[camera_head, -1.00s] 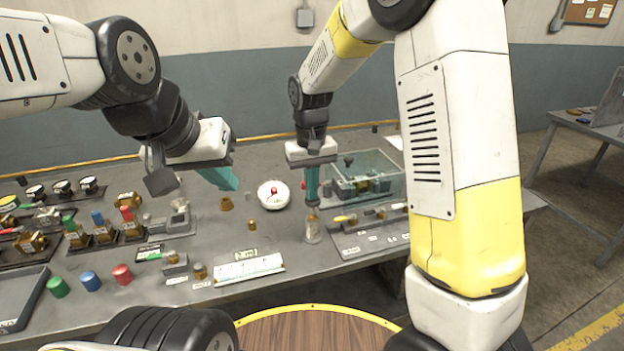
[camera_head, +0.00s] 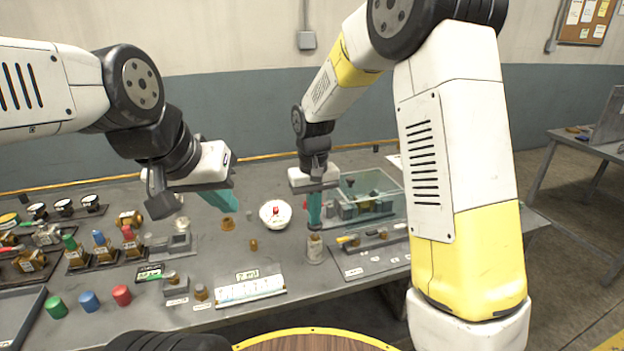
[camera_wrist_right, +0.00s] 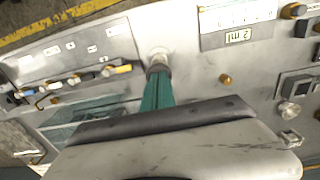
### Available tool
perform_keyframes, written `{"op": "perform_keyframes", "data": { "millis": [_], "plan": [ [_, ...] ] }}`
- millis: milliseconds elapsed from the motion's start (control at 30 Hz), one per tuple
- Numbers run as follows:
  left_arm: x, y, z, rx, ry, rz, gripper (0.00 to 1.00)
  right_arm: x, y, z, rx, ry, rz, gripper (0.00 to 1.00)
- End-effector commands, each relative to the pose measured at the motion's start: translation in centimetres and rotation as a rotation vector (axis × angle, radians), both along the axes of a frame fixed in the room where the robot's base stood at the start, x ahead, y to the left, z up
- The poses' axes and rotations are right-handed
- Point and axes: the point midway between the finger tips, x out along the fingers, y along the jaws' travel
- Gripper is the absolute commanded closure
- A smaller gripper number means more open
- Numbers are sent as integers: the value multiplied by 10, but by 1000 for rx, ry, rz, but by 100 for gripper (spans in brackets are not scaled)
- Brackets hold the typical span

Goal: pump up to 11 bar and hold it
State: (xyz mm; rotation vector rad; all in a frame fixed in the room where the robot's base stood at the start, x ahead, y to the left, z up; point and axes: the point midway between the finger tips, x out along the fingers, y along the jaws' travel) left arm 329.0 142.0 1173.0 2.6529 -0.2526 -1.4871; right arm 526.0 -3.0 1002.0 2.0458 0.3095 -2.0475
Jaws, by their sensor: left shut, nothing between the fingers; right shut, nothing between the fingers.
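My right gripper (camera_head: 315,226) is shut and points straight down, its teal fingertips at the brass-coloured top of a small grey cylinder (camera_head: 316,251) on the bench. The right wrist view shows the shut fingers (camera_wrist_right: 157,78) meeting the top of this cylinder (camera_wrist_right: 158,57); I cannot tell whether they press on it. A round white dial-like piece (camera_head: 272,220) with a red centre stands left of it; no reading is legible. My left gripper (camera_head: 230,205) is shut and empty, above the bench, near a brass piece (camera_head: 228,223).
A clear box (camera_head: 385,190) stands behind the right gripper. A plate with valve-like fittings (camera_head: 350,262) lies right of the cylinder. A white scale marked "2 ml" (camera_head: 250,290) lies in front. Coloured caps (camera_head: 89,301) and a dark tray (camera_head: 25,315) are at left.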

Motion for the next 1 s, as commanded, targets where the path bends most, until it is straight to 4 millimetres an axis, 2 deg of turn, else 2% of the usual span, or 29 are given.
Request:
{"op": "perform_keyframes", "data": {
  "millis": [33, 300, 500, 700, 1000],
  "plan": [
    [0, 0, 0, 0, 0, 0, 100, 1, -2, 13, 3, -6, -1, 100],
    [0, 0, 0, 0, 0, 0, 100, 2, -2, 77, 5, -9, -2, 100],
    [0, 0, 0, 0, 0, 0, 100, 2, -2, 109, 4, -8, -2, 100],
    [0, 0, 0, 0, 0, 0, 100, 1, -2, 120, 3, -6, -2, 100],
    [0, 0, 0, 0, 0, 0, 100, 1, -2, 121, 3, -6, -2, 100]
  ]
}}
